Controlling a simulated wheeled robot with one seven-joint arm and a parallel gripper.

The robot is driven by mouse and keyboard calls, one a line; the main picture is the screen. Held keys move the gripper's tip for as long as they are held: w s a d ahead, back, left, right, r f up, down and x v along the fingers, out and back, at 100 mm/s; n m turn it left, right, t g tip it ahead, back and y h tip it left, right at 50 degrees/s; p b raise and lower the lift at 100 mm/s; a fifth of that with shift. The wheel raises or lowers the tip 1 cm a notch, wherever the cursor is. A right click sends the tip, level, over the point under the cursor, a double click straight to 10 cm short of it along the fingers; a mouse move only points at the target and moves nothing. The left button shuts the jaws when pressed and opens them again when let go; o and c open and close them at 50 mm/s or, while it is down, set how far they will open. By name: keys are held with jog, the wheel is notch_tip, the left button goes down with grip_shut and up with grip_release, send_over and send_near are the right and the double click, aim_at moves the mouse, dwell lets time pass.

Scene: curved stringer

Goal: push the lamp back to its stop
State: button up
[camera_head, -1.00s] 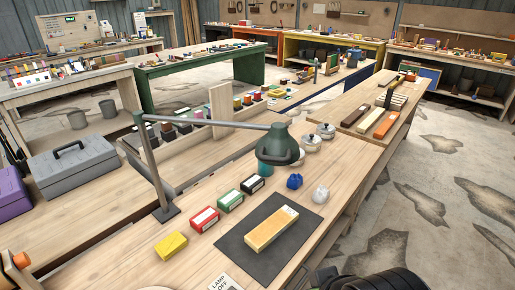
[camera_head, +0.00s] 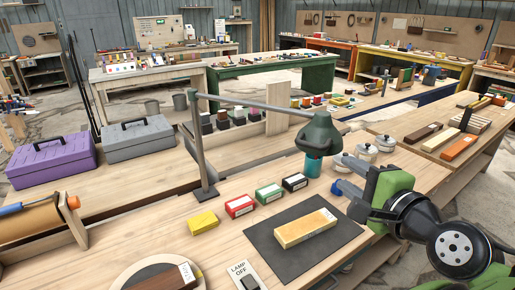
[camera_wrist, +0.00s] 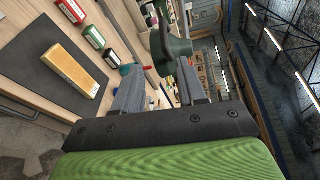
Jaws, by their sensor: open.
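The lamp has a dark green shade (camera_head: 318,132) on a long grey arm (camera_head: 258,106). The arm joins an upright grey post (camera_head: 203,150) on the workbench. The shade hangs over a teal can (camera_head: 314,165). In the wrist view the shade (camera_wrist: 172,45) shows beyond the fingers, near the top middle. My gripper (camera_head: 341,174) is open and empty, right of and below the shade, apart from it in the picture. Its two grey fingers (camera_wrist: 160,85) point toward the shade in the wrist view. I cannot make out a stop for the lamp.
A yellow block (camera_head: 202,222), a red box (camera_head: 239,206), a green box (camera_head: 268,194) and a black box (camera_head: 294,182) stand in a row. A wooden block (camera_head: 305,228) lies on a dark mat (camera_head: 270,240). A LAMP OFF card (camera_head: 243,272) lies in front.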

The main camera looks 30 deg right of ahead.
aim_at(313, 147)
jog(key=x, duration=1.5)
jog(key=shift+w+d+r, duration=0.2)
jog(key=shift+w+r, duration=0.1)
grip_shut()
